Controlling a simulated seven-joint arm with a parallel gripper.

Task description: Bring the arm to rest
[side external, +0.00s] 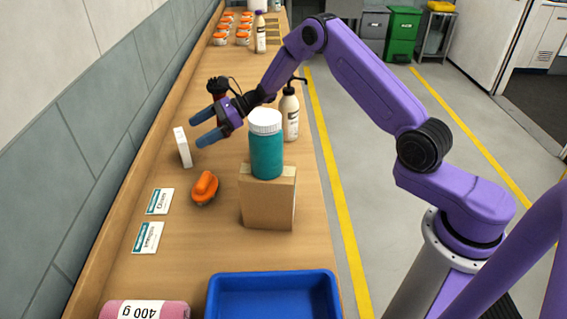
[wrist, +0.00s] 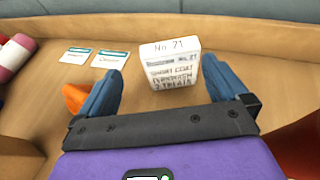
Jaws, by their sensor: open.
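My gripper (side external: 200,128) is open and empty, held above the wooden counter (side external: 225,240). In the side view its blue fingers point left, toward the wall. A small white box (side external: 182,147) stands upright on the counter just below and left of the fingers.
A teal jar (side external: 266,150) stands on a cardboard box (side external: 267,205). Near them are an orange brush (side external: 204,187), two cards (side external: 148,238), a pump bottle (side external: 290,115) and a dark red object (side external: 217,87). A blue tray (side external: 272,282) and pink roll (side external: 150,310) sit at the near end.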

